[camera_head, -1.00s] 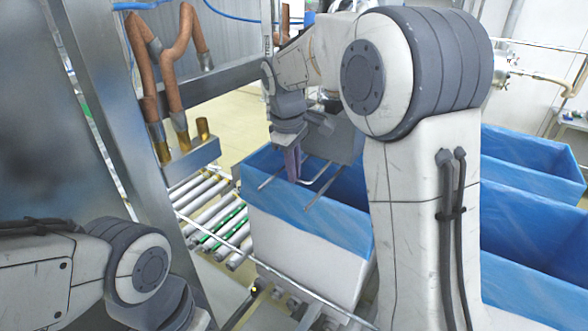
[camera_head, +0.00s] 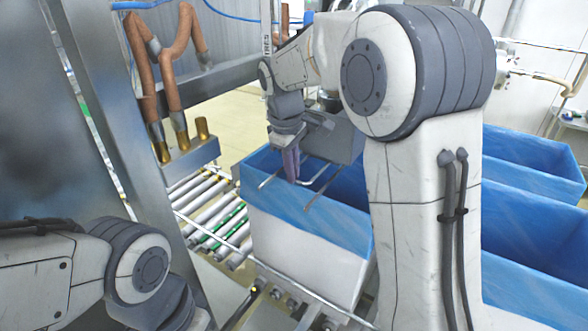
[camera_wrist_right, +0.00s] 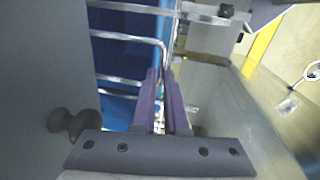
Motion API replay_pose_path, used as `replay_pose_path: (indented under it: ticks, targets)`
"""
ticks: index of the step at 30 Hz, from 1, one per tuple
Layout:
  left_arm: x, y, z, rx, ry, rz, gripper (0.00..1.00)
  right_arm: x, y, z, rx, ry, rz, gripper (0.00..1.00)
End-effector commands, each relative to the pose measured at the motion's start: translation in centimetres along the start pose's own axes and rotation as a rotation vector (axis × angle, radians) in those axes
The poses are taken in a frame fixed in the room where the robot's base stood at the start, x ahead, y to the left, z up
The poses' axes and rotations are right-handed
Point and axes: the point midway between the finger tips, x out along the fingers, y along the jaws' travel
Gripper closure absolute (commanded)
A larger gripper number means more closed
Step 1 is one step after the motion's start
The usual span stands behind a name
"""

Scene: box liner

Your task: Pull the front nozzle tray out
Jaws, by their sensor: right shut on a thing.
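My right gripper (camera_head: 291,180) has purple fingers pointing down over the blue-lined box (camera_head: 312,256). It is shut on a thin bent metal bar (camera_head: 322,174), which I take to be the tray's handle. In the right wrist view, the fingers (camera_wrist_right: 167,75) meet at the end of this bar (camera_wrist_right: 128,36); the exact contact is partly hidden. A grey block (camera_head: 342,140) with thin rods sits beside the gripper, partly behind my right arm. I cannot tell the tray's full outline. My left arm shows at lower left, but its gripper is out of view.
Brown hoses with brass nozzles (camera_head: 180,147) stand on a metal frame at left. A roller conveyor (camera_head: 212,208) lies left of the box. More blue-lined boxes (camera_head: 530,235) stand at right. A metal post (camera_head: 100,120) rises at left.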

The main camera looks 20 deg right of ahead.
Motion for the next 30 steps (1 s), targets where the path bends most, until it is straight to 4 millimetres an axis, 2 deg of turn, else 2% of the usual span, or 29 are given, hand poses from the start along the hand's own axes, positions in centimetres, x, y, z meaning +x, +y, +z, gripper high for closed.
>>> replay_pose_path:
  ticks: [5,18,24,30]
  targets:
    - [0.5,0.0,0.0,0.000,0.000,0.000,1.00,-0.4,-2.4,-0.2,-0.005,0.004,0.001,1.00]
    - [1.2,-0.1,0.1,0.001,0.000,0.000,1.00,-2.0,-11.7,-0.6,-0.006,0.006,0.000,1.00]
    - [1.3,-0.1,0.1,0.001,0.000,0.000,1.00,-2.4,-14.4,-0.7,-0.003,0.006,0.000,1.00]
    - [1.3,-0.1,0.1,0.001,0.000,0.000,1.00,-2.7,-15.7,-0.8,-0.001,0.006,0.000,1.00]
